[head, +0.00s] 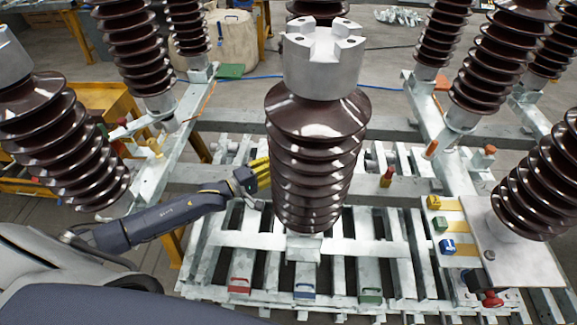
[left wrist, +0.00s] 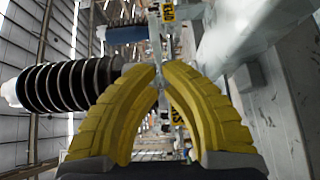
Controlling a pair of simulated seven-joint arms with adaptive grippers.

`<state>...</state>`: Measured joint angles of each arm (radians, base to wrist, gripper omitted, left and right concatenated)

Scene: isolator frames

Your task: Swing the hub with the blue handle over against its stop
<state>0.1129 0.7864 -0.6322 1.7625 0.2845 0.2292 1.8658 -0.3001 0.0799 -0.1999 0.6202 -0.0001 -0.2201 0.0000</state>
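My left gripper (head: 258,173) has yellow fingers and sits just left of the central brown insulator (head: 318,150), pointing at it. In the left wrist view the fingertips (left wrist: 162,66) come close together, with a narrow gap between them. A thin pale bar with a yellow OPEN label (left wrist: 167,11) shows beyond the tips; whether they touch it is unclear. A blue handle-like piece (head: 304,291) is on the front rail of the frame. A dark blue cylinder (left wrist: 125,33) shows at the upper left of the left wrist view. Which hub bears the blue handle is unclear. My right gripper is out of view.
A red piece (head: 240,285) and a green piece (head: 371,295) flank the blue one. Brown insulators crowd both sides. A red upright handle (head: 387,177) stands right of centre.

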